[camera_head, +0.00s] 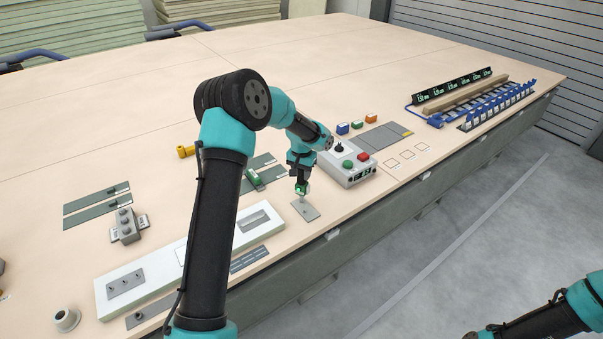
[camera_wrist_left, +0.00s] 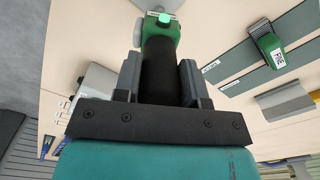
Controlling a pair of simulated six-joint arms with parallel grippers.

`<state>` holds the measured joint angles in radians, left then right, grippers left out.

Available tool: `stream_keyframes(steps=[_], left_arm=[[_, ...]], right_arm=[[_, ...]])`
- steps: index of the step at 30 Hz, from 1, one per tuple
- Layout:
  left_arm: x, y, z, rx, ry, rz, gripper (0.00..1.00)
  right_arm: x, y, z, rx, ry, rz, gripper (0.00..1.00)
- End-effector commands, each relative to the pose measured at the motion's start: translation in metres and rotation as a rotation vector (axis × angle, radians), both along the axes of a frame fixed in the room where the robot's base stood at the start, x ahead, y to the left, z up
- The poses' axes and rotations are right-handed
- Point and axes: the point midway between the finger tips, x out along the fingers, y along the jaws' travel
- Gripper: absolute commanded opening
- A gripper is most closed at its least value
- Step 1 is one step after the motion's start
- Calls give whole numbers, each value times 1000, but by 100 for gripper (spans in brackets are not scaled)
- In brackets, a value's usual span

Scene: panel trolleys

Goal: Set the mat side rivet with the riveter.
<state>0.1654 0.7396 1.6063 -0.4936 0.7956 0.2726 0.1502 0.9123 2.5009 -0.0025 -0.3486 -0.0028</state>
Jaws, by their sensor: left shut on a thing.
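My left gripper (camera_head: 301,178) is shut on the riveter (camera_head: 302,188), a tool with a green head. In the left wrist view the gripper (camera_wrist_left: 160,78) has its fingers on either side of the riveter's black grip (camera_wrist_left: 159,70); the green head (camera_wrist_left: 160,30) with a lit green spot shows beyond. In the head view the riveter is upright over a small grey plate (camera_head: 309,213) near the table's front edge. Its tip is at or just above the plate; I cannot tell if they touch. The rivet itself is too small to make out. My right gripper is outside the frames.
A control box (camera_head: 347,167) with red and green buttons stands just right of the riveter. A green tool (camera_head: 254,178) lies on grey strips behind it to the left. A white tray (camera_head: 120,293) lies at the front left. The table's rear is clear.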

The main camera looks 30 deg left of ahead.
Motion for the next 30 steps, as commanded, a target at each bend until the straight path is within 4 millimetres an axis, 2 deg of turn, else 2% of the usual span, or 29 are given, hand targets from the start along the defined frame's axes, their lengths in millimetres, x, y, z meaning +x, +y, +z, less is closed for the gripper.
stream_keyframes(steps=[16,30], left_arm=[[-1,-1,-1,-1,3,0,0],[0,0,27,0,-1,0,0]], right_arm=[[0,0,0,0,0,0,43],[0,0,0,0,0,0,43]])
